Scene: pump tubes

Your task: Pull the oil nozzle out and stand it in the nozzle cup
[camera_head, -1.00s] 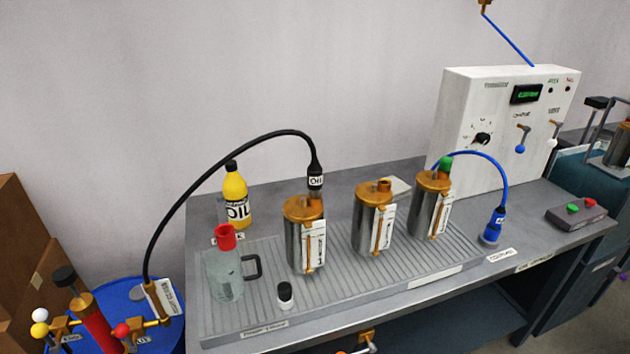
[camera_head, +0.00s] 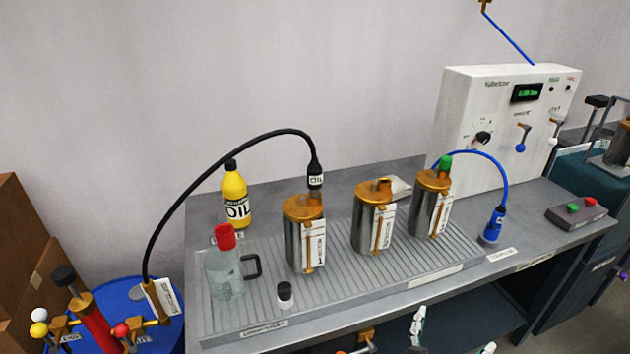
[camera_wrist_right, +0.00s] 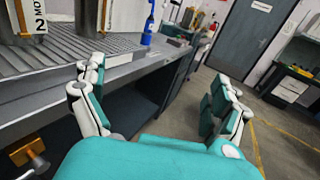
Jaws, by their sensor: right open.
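The oil nozzle (camera_head: 315,180), black with a white OIL label, stands upright in the top of the left metal canister (camera_head: 305,240). Its black hose (camera_head: 200,185) arches left to the blue drum. I cannot tell for sure which thing is the nozzle cup; a brass fitting (camera_head: 366,336) shows at the bench's front edge and in the right wrist view (camera_wrist_right: 27,152). My right gripper (camera_head: 452,338) is open and empty, low in front of the bench; its two fingers stand wide apart in the right wrist view (camera_wrist_right: 158,76). My left gripper is out of view.
Two more canisters (camera_head: 374,225) (camera_head: 430,210) stand on the ribbed tray (camera_head: 345,290). A clear jug (camera_head: 226,275), a yellow oil bottle (camera_head: 236,198) and a small black-capped bottle (camera_head: 285,295) are at left. A blue nozzle (camera_head: 493,228) stands at right.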

